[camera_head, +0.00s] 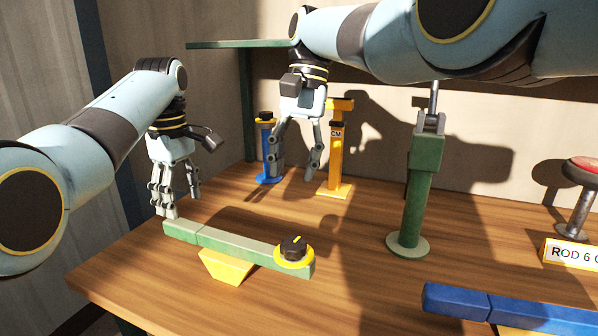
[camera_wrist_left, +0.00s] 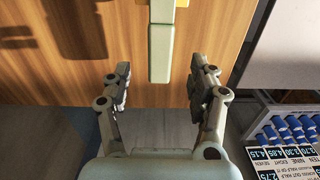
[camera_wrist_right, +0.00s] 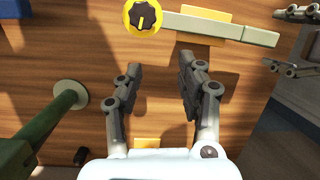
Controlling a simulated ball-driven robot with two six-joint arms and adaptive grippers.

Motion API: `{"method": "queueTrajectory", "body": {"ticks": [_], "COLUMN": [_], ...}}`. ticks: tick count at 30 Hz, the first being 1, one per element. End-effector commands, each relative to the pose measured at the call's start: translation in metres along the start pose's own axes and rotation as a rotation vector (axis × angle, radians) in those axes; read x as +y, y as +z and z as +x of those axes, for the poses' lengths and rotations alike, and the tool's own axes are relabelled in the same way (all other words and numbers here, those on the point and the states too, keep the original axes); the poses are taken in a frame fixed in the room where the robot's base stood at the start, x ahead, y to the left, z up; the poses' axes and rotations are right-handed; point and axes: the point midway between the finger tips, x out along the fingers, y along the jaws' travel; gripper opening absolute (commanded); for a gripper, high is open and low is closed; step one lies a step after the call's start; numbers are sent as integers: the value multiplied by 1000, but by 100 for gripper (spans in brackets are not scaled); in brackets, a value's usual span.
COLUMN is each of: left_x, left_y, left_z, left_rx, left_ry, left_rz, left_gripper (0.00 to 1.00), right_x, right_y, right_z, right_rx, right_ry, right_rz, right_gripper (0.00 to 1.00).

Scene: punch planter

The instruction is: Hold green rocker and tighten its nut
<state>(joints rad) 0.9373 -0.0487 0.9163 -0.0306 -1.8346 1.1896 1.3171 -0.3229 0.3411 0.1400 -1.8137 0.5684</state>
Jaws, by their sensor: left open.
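The green rocker (camera_head: 235,242) is a long bar on a yellow wedge (camera_head: 225,266) at the front left of the table. Its nut (camera_head: 293,248), a black knob with a yellow pointer line on a yellow ring, sits on its right end. My left gripper (camera_head: 178,207) is open at the rocker's left end. In the left wrist view the rocker's end (camera_wrist_left: 160,62) lies just ahead of and between the spread fingers (camera_wrist_left: 160,82). My right gripper (camera_head: 296,172) is open and empty, behind and above the nut. The right wrist view shows the nut (camera_wrist_right: 142,18) ahead of its fingers (camera_wrist_right: 158,68).
A green post (camera_head: 408,210) stands right of the rocker. A blue post (camera_head: 267,150) and a yellow post (camera_head: 336,165) stand behind. A blue rocker (camera_head: 500,308), a red-topped stand (camera_head: 582,190) and a "ROD 6" sign (camera_head: 572,254) are at the right.

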Motion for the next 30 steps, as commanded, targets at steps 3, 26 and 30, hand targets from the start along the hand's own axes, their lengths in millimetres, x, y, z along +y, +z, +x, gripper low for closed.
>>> {"method": "queueTrajectory", "body": {"ticks": [3, 26, 30], "left_x": [0, 0, 0], "left_y": [0, 0, 0], "left_z": [0, 103, 108], "left_rx": [0, -1, 0], "left_ry": [0, -2, 0], "left_rz": [0, 0, 0], "left_gripper": [60, 60, 60], "right_x": [11, 15, 15], "right_y": [16, 21, 21], "right_z": [14, 18, 18], "right_rx": [-72, -94, -94], "right_ry": [74, 99, 99], "right_rz": [32, 44, 44], "right_gripper": [38, 38, 38]}}
